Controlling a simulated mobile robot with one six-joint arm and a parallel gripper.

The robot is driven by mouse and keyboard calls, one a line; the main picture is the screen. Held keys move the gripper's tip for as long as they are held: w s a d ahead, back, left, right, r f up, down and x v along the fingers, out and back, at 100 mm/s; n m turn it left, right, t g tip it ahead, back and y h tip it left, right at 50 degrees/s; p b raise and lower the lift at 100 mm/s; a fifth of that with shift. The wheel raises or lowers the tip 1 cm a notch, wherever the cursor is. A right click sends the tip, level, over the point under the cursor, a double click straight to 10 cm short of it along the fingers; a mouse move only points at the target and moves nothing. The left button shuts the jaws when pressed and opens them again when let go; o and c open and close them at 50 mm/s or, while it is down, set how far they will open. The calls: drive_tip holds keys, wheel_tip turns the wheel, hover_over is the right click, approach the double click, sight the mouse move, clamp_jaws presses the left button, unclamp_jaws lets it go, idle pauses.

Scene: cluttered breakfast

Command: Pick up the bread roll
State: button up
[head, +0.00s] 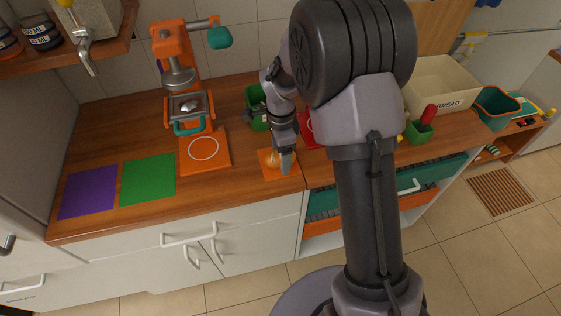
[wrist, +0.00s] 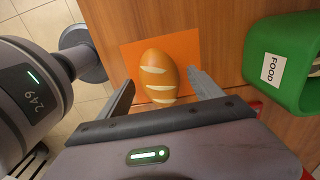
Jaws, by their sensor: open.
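The bread roll (wrist: 158,76) is an oval golden-brown loaf with pale slashes. It lies on an orange mat (wrist: 186,50) on the wooden counter. In the head view the roll (head: 271,160) is small and partly hidden by my gripper (head: 284,168), which is over the mat. In the wrist view my gripper (wrist: 160,88) is open, with one finger on each side of the roll's near end. The roll's near end reaches towards the palm. I cannot tell whether the fingers touch it.
A green FOOD container (wrist: 270,65) stands right of the mat in the wrist view. Orange press-like equipment (head: 180,75) stands left on the counter. Purple (head: 88,192) and green (head: 148,178) mats lie flat. A BREAD box (head: 440,90) stands at the back right.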

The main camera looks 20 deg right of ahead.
drive_tip(key=c, duration=1.4)
drive_tip(key=shift+r, duration=0.1)
drive_tip(key=shift+r+p, duration=0.25)
drive_tip(key=shift+p, duration=0.1)
wheel_tip(320, 180, up, 3)
drive_tip(key=shift+s+r+p, duration=0.1)
drive_tip(key=shift+r+p, duration=0.1)
drive_tip(key=shift+p, duration=0.65)
drive_tip(key=s+p, duration=0.1)
drive_tip(key=s, duration=1.4)
drive_tip(key=shift+s+r+p, duration=0.35)
drive_tip(key=shift+s+r, duration=0.05)
drive_tip(key=shift+r, duration=0.05)
